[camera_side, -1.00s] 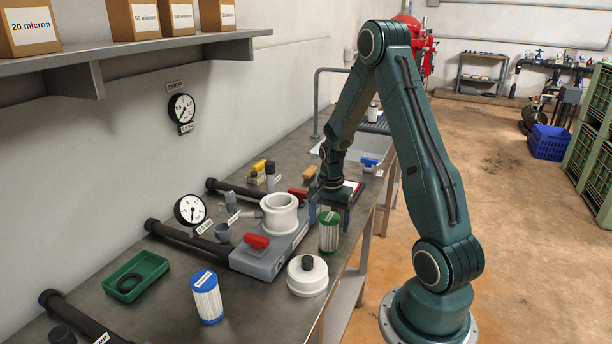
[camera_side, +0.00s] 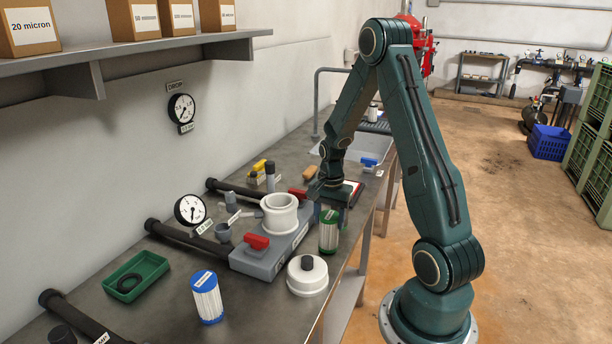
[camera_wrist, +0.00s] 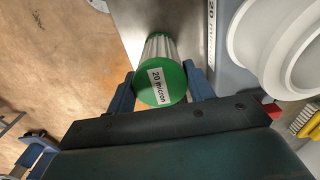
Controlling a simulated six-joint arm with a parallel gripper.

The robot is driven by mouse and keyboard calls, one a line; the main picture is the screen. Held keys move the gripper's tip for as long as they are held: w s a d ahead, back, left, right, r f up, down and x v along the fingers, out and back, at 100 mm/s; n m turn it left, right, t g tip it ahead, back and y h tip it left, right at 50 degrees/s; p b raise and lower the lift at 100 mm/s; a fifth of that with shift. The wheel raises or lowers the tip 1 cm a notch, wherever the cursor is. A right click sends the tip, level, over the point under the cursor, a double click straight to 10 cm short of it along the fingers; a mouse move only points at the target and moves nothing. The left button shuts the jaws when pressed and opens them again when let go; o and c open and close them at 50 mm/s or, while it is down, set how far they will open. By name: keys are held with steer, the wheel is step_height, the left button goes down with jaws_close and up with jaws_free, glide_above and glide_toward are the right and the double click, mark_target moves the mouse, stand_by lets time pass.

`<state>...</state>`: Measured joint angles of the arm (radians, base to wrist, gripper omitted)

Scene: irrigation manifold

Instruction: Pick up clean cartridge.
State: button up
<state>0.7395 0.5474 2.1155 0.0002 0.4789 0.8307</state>
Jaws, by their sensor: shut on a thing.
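A white pleated cartridge with green ends (camera_side: 328,237) stands upright near the bench's front edge. In the wrist view its green cap (camera_wrist: 152,96) bears a "20 micron" label, and its pleated side shows behind. My gripper (camera_wrist: 161,90) has one blue finger on each side of the cap and is shut on this cartridge. In the side view my gripper (camera_side: 330,208) is at the cartridge's top, coming from above. A second white cartridge with a blue cap (camera_side: 207,298) stands nearer the camera, apart from my gripper.
The grey manifold with a white open housing (camera_side: 279,214) and red handle (camera_side: 256,242) is close left of the held cartridge. A white lid with a black knob (camera_side: 307,277) lies in front. A green tray (camera_side: 136,277) with a black ring is at left.

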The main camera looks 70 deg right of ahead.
step_height(320, 180, up, 20)
steer(key=shift+f, duration=0.2)
stand_by(0.4)
